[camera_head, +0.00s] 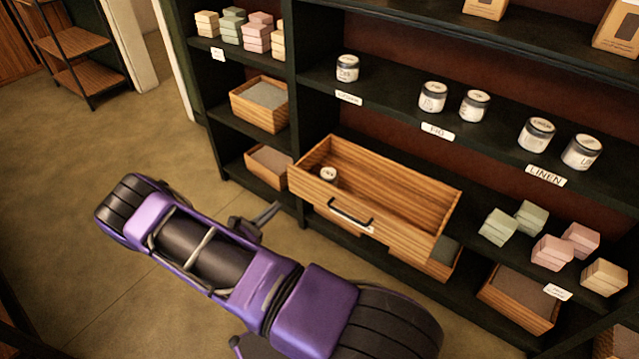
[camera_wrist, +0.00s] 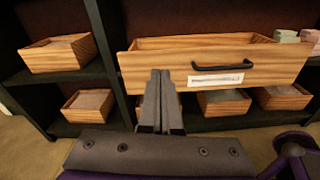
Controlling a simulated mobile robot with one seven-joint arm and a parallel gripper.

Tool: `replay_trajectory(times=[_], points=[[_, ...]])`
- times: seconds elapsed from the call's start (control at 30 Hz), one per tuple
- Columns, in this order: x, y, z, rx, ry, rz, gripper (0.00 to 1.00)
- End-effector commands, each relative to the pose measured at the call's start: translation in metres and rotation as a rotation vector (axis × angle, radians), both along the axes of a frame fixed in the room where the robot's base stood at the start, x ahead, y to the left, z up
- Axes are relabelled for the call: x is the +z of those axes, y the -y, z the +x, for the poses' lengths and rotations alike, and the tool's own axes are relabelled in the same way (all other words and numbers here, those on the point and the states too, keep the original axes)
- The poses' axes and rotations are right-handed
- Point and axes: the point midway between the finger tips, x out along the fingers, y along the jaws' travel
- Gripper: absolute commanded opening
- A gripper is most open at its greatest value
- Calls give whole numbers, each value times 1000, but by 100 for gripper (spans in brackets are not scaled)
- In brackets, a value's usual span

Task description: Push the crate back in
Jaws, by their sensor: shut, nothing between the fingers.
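The crate (camera_head: 318,189) is a long wooden drawer-like box with a black handle (camera_head: 350,212) and a white label. In the head view it juts out from the dark shelf unit, with a small jar (camera_head: 328,174) inside at its left end. In the wrist view the front of the crate (camera_wrist: 215,82) faces me. My gripper (camera_head: 277,208) is shut and empty, just in front of the crate's left part. In the wrist view its fingertips (camera_wrist: 160,73) overlap the front panel, left of the handle. I cannot tell if they touch it.
Smaller wooden boxes, such as the left one (camera_head: 262,104), sit in neighbouring compartments and below the crate. Jars (camera_head: 433,97) stand on the shelf above. Soap stacks (camera_head: 551,251) stand to the right. The floor (camera_head: 75,210) left of my arm is clear.

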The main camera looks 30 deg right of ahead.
Motion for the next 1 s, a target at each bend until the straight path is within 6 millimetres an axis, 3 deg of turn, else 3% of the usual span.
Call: replay_trajectory(times=[0.03, 0.1, 0.27, 0.47, 0.8, 1.0], points=[[-14, 9, -16, 5, -53, -45, 0], [-22, 14, -28, 15, -97, -86, 0], [-28, 23, -35, 24, -131, -118, 0], [-28, 50, -24, 20, -128, -116, 0], [-28, 116, 4, 20, -127, -116, 0], [-28, 140, 14, 21, -125, -114, 0]])
